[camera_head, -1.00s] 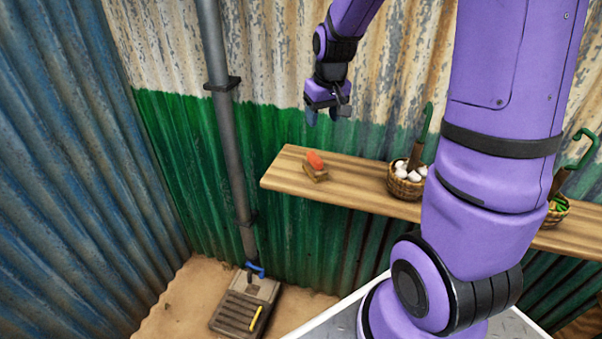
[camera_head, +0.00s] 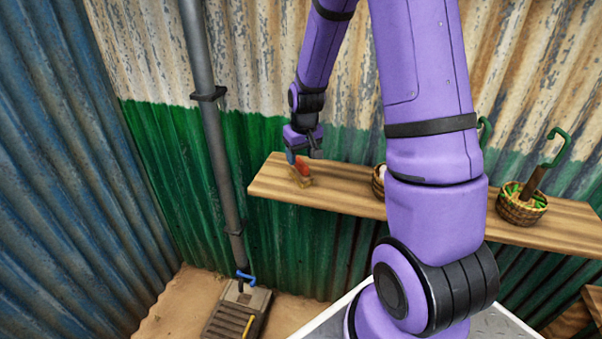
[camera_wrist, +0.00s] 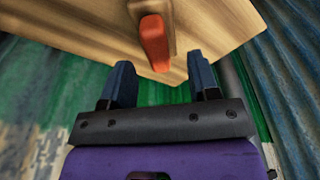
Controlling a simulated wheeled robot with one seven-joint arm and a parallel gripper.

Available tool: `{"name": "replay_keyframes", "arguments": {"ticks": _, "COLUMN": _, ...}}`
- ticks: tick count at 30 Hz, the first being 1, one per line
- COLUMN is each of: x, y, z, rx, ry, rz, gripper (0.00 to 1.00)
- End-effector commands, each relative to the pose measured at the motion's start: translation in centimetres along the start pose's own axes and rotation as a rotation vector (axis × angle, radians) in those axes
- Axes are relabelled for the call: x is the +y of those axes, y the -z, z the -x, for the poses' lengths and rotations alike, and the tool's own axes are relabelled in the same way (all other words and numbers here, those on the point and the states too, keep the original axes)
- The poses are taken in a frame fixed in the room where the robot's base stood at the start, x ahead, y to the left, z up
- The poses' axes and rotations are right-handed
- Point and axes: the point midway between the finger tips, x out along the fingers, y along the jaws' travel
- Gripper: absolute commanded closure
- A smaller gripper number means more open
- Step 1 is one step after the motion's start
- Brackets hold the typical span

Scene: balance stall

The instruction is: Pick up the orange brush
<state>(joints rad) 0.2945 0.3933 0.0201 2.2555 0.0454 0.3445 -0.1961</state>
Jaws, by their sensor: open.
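My gripper (camera_head: 303,156) is open and empty, just above and beside the brush in the head view. In the wrist view my gripper (camera_wrist: 162,82) shows two blue fingers, spread apart with nothing between them. The fingers partly cover the brush in the head view.
The wooden shelf (camera_head: 345,190) runs along the corrugated wall. A basket (camera_head: 379,182) is mostly hidden behind my arm; another basket (camera_head: 521,211) with a green-handled tool stands right. A grey pipe (camera_head: 207,130) with a blue tap (camera_head: 246,276) stands left of the shelf.

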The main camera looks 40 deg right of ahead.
Motion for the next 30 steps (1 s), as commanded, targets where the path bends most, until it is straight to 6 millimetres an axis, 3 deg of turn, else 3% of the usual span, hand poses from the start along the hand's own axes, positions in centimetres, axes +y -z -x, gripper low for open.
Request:
{"name": "replay_keyframes", "arguments": {"ticks": 7, "x": 0.2, "y": -0.2, "z": -3.2, "rx": -0.002, "ry": 0.001, "rz": 0.0, "gripper": 0.45}}
{"name": "replay_keyframes", "arguments": {"ticks": 17, "x": 0.3, "y": -0.1, "z": -3.9, "rx": 0.0, "ry": 0.0, "rz": 0.0, "gripper": 0.45}}
{"name": "replay_keyframes", "arguments": {"ticks": 18, "x": 0.3, "y": -0.1, "z": -3.9, "rx": 0.0, "ry": 0.0, "rz": 0.0, "gripper": 0.47}}
{"name": "replay_keyframes", "arguments": {"ticks": 22, "x": 0.3, "y": -0.1, "z": -3.9, "rx": 0.0, "ry": 0.0, "rz": -0.001, "gripper": 0.77}}
{"name": "replay_keyframes", "arguments": {"ticks": 24, "x": 0.3, "y": -0.1, "z": -3.9, "rx": 0.0, "ry": 0.0, "rz": -0.001, "gripper": 0.85}}
{"name": "replay_keyframes", "arguments": {"ticks": 30, "x": 0.3, "y": -0.1, "z": -3.9, "rx": 0.0, "ry": 0.0, "rz": -0.001, "gripper": 0.85}}
